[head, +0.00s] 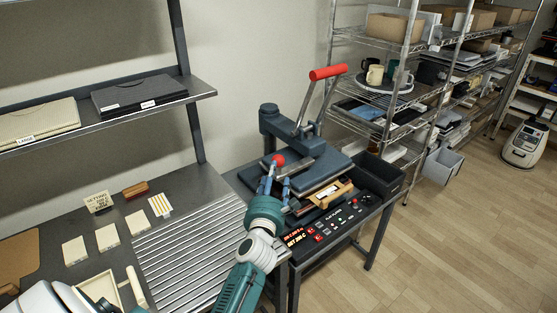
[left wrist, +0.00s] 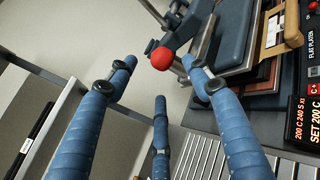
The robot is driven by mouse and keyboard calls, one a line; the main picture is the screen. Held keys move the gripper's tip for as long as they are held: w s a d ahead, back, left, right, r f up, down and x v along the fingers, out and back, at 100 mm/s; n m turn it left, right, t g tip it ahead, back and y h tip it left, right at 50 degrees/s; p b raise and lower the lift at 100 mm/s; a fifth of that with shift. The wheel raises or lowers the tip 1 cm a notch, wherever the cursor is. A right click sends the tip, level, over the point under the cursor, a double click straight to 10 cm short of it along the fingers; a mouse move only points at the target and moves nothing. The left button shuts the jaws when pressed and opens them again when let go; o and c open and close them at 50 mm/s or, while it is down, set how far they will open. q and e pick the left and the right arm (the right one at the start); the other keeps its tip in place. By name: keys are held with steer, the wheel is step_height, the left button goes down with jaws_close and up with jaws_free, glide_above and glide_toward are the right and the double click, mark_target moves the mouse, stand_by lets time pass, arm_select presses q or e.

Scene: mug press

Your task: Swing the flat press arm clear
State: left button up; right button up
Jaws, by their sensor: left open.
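The flat press (head: 325,168) is a dark blue-grey machine on a metal stand, with a long lever ending in a red grip (head: 327,72). A red ball knob (head: 278,160) sticks out at its left side. My left gripper (head: 273,178) is open at the knob. In the left wrist view the red knob (left wrist: 162,58) shows between the tips of the open blue fingers (left wrist: 158,63), with gaps on both sides. I cannot tell how deep the knob sits between them. My right gripper is not in view.
A control panel (head: 335,222) with lit red displays lies in front of the press, and a dark bin (head: 378,176) stands at its right. A ribbed metal surface (head: 190,250) lies left of my arm. Wire shelves (head: 385,100) with mugs stand behind. Floor at right is clear.

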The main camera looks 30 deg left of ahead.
mark_target(278, 164)
arm_select(q)
steer(key=x, duration=0.9)
steer(key=shift+w+a+f, duration=0.1)
steer(key=shift+w+a, duration=0.05)
steer(key=shift+w, duration=0.2)
jaws_close()
